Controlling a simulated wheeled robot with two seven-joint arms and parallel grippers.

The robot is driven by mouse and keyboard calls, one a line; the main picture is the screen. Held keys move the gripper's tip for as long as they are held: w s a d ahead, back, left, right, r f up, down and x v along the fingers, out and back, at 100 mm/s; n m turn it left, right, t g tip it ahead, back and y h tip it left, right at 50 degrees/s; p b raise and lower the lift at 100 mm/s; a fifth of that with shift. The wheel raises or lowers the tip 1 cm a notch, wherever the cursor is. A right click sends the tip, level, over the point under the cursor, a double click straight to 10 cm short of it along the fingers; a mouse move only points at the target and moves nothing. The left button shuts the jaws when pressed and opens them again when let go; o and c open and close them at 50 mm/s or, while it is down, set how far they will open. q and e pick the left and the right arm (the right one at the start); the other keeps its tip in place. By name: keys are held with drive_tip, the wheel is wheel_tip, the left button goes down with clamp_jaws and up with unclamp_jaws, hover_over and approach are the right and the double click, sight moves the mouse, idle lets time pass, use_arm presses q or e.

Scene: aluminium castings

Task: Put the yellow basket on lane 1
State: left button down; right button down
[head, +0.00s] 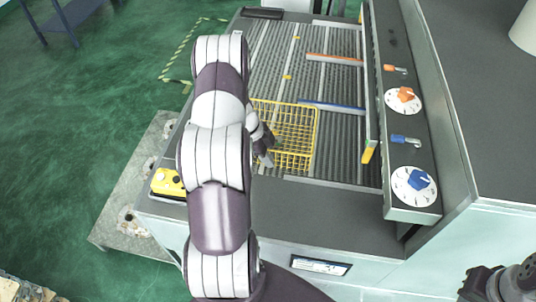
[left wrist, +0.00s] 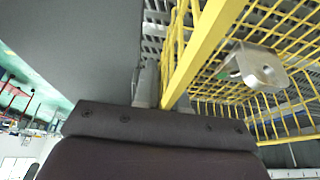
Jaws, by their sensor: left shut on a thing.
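The yellow wire basket (head: 316,140) is over the near part of the roller conveyor (head: 345,165). My left gripper (head: 268,152) is shut on its left rim. In the left wrist view the yellow rim (left wrist: 205,45) runs between the fingers (left wrist: 163,88), and a metal bracket (left wrist: 262,68) lies inside the basket. I cannot tell whether the basket's bottom touches the rollers. Metal strips divide the conveyor into lanes, some with an orange bar (head: 335,60) or a blue bar (head: 335,107). No lane number is readable. My right gripper (head: 500,286) shows partly at the bottom right corner; its jaws are unclear.
A raised panel along the right side carries an orange dial (head: 403,98) and a blue dial (head: 415,182), each with a small lever. A yellow button box (head: 167,182) sits at the near left corner. Green floor (head: 90,110) lies to the left.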

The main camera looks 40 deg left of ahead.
use_arm(q)
drive_tip(key=c, duration=1.2)
unclamp_jaws()
drive_tip(key=shift+a+r, duration=0.1)
drive_tip(key=shift+r, duration=0.1)
drive_tip(key=b+v, duration=0.3)
drive_tip(key=v, duration=0.8)
drive_tip(key=w+d+r+n+t+y, duration=0.3)
drive_tip(key=w+d+r+n+t, duration=0.3)
drive_tip(key=w+d, duration=0.55)
drive_tip(key=s+d+f+n+g, duration=0.2)
drive_tip(key=s+d, duration=0.4)
drive_tip(key=s, duration=0.4)
drive_tip(key=s+d+f+n+g, duration=0.2)
drive_tip(key=s+d+n+g, duration=0.2)
drive_tip(key=s, duration=0.6)
drive_tip(key=d+g, duration=0.1)
drive_tip(key=d, duration=0.1)
drive_tip(key=shift+d+y, duration=0.35)
drive_tip(key=shift+y, duration=0.05)
